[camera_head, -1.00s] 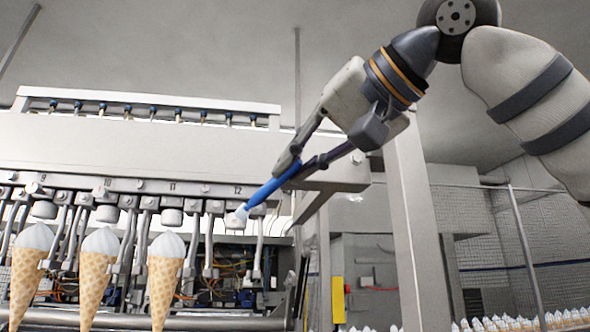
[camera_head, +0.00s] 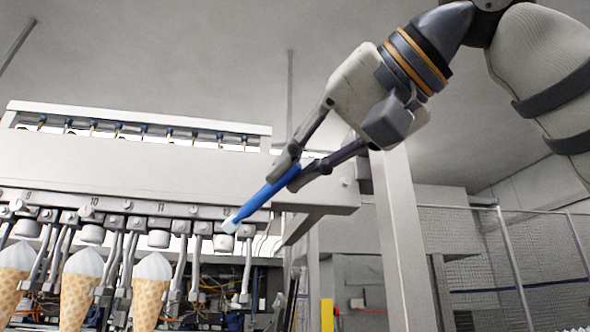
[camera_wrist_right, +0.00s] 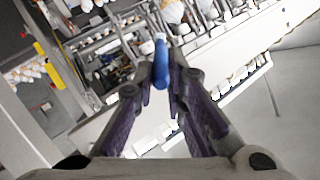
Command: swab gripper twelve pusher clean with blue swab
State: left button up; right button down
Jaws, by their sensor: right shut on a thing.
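My right gripper (camera_head: 291,172) is shut on the blue swab (camera_head: 257,200), which slants down to the left. The swab's pale tip (camera_head: 231,224) overlaps the area just above the small white pusher (camera_head: 223,243) of gripper twelve, below the number plate; I cannot tell whether they touch. The number twelve is partly hidden behind the swab. In the right wrist view the blue swab (camera_wrist_right: 160,66) sits between the dark fingers (camera_wrist_right: 162,80) and points away toward the machine. My left gripper is not in view.
Ice cream cones hang at the left, the nearest one (camera_head: 151,290) under station eleven. The machine's beam (camera_head: 130,165) runs behind the swab. A grey post (camera_head: 403,240) stands below my right arm. A mesh fence (camera_head: 465,250) is at the right.

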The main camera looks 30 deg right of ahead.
aim_at(287, 181)
jog(key=shift+w, duration=0.1)
jog(key=w+d, duration=0.1)
jog(key=w, duration=0.6)
jog(key=shift+w+d+f, duration=0.2)
jog(key=shift+d+f, duration=0.05)
jog(key=shift+d, duration=0.05)
jog(key=shift+w+d, duration=0.2)
jog(key=shift+w, duration=0.55)
dwell(0.6)
jog(key=shift+a, duration=0.75)
jog(key=shift+s+a, duration=0.1)
jog(key=shift+s, duration=2.9)
